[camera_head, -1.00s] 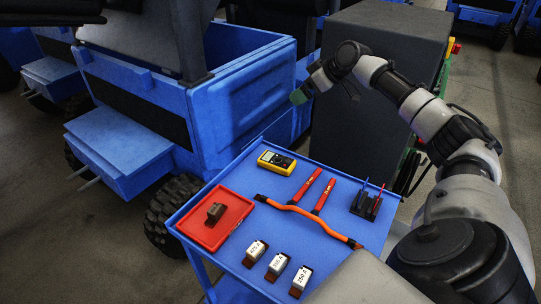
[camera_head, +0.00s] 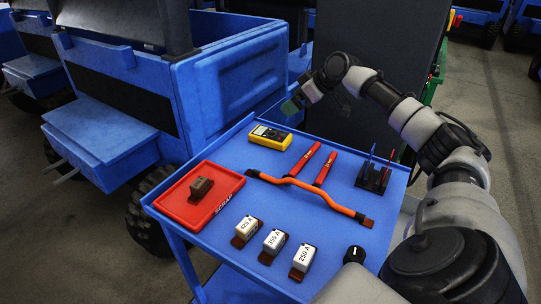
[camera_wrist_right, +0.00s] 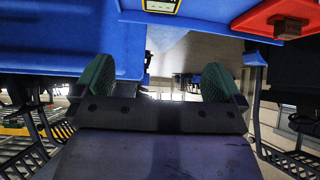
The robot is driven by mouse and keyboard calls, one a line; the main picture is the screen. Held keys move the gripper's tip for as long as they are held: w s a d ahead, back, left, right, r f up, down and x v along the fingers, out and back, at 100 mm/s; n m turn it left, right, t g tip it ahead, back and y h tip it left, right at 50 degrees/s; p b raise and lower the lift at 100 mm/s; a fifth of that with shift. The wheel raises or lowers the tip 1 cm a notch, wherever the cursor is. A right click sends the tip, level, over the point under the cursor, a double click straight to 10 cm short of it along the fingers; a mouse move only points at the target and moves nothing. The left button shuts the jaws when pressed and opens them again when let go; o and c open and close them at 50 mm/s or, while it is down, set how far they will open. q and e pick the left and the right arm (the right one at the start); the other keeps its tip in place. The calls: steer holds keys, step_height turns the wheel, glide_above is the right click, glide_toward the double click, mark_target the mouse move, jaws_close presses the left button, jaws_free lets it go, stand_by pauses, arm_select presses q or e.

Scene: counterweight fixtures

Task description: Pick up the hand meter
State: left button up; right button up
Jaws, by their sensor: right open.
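The yellow hand meter (camera_head: 270,137) with a dark face lies on the back left part of the blue cart top. Part of it also shows at the top edge of the right wrist view (camera_wrist_right: 161,5). My right gripper (camera_head: 291,105) is above the cart's back edge, slightly up and right of the meter in the head view, and apart from it. In the right wrist view its green fingertips (camera_wrist_right: 158,82) are spread with nothing between them. My left gripper is in neither view.
The blue cart top (camera_head: 228,190) carries a red tray (camera_head: 212,207) with a brown block, an orange cable (camera_head: 310,190), two red tools (camera_head: 314,165), a black stand (camera_head: 374,176) and several labelled fuses (camera_head: 273,243). A blue vehicle (camera_head: 215,95) and a dark cabinet (camera_head: 380,60) stand behind.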

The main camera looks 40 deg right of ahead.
steer(key=b, duration=0.4)
glide_toward(271, 134)
steer(key=x, duration=0.9)
steer(key=shift+w+f, duration=0.25)
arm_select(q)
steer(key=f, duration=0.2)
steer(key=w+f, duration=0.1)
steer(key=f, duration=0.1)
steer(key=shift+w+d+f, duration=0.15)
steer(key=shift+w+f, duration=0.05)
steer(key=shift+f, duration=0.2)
arm_select(e)
steer(key=c, duration=1.1)
